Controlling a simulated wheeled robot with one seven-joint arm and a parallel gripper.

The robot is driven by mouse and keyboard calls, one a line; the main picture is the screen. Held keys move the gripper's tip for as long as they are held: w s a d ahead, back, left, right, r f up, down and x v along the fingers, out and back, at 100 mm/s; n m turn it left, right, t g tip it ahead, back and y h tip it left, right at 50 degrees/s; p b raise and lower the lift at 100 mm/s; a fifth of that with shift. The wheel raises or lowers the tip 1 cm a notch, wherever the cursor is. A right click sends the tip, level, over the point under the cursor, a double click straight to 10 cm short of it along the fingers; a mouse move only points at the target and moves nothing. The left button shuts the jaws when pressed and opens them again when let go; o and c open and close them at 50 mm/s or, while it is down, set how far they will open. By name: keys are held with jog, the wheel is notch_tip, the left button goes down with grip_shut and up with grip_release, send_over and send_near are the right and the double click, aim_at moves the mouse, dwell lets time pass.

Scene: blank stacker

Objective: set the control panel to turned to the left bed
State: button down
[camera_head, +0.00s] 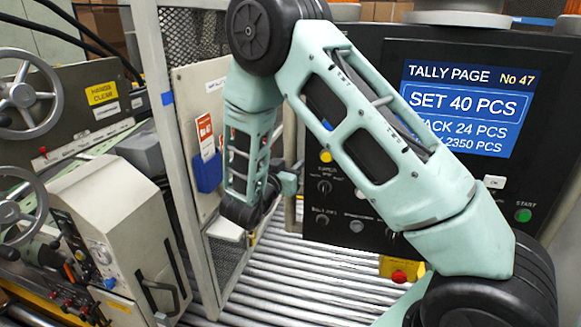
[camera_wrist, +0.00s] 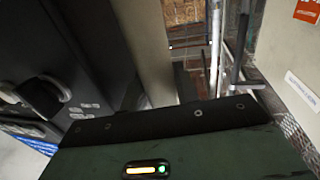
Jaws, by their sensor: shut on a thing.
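The control panel (camera_head: 430,190) is a large black box at the right of the head view. Its blue screen reads TALLY PAGE, SET 40 PCS, and its face is turned toward my head camera. My gripper (camera_head: 287,183) is at the panel's left edge, shut on what looks like the upright grey handle (camera_head: 298,165) there. The grip itself is small and partly hidden by my wrist. In the wrist view the dark panel (camera_wrist: 85,60) fills the left side, and my fingertips are hard to make out. My arm covers part of the panel's face.
A roller bed (camera_head: 280,275) runs below the panel. A grey post and mesh guard (camera_head: 170,130) stand close to the left of my forearm. A machine with handwheels (camera_head: 125,230) fills the left side. Boxes and orange racking lie behind.

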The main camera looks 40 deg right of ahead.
jog(key=w+d+m+g+h+b, duration=0.1)
jog(key=w+d+m+g+b, duration=0.1)
jog(key=w+d, duration=0.4)
jog(key=d+g, duration=0.1)
jog(key=d, duration=0.2)
jog(key=shift+w+b, duration=0.3)
jog(key=shift+b, duration=0.05)
jog(key=c, duration=1.3)
grip_release()
jog(key=shift+c, duration=0.2)
jog(key=shift+a, duration=0.1)
jog(key=b+v, duration=0.6)
jog(key=v, duration=1.1)
jog(key=shift+w+a+b, duration=0.2)
jog(key=shift+a+b, duration=0.05)
jog(key=shift+b, duration=0.1)
